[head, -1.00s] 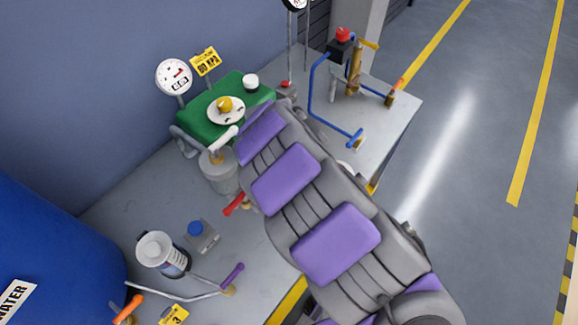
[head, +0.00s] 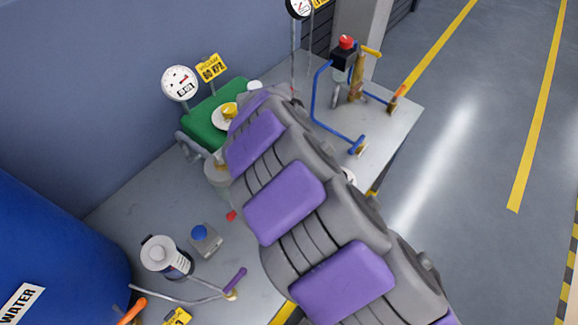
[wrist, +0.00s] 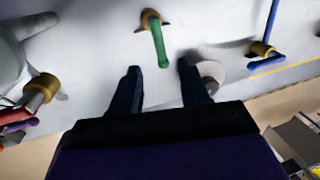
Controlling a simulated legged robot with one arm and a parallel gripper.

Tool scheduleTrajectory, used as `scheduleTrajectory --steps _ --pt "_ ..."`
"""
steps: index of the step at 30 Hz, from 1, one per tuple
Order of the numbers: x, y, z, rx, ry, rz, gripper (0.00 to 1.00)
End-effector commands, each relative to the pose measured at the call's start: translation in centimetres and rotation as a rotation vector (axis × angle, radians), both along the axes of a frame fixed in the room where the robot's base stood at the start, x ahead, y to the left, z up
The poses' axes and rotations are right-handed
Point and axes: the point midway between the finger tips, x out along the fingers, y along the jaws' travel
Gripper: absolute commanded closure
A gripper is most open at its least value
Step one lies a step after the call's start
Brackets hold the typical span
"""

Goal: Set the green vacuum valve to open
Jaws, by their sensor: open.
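The green vacuum valve shows in the wrist view as a green lever (wrist: 160,45) on a brass body (wrist: 150,18). The lever points from the body down toward my gripper. My gripper (wrist: 159,67) is open, with one dark finger on each side of the lever's free end. I cannot tell whether the lever end is between the fingertips in depth or just beyond them; neither finger visibly touches it. In the head view, my arm hides the valve and the gripper.
In the wrist view, a blue-handled valve (wrist: 262,50) is at right and a red-handled one (wrist: 38,92) at left. In the head view, a green box (head: 203,130) with a gauge (head: 180,83) is behind my arm. A blue drum (head: 60,245) is at left.

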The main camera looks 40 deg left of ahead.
Motion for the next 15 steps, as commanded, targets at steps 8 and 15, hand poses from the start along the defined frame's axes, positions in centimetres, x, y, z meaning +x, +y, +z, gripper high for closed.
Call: scheduleTrajectory --steps 8,15 --pt "-1.1 0.1 6.0 -0.001 0.001 -0.001 0.55" --pt "-1.7 0.2 8.6 -0.003 0.003 -0.002 0.55"
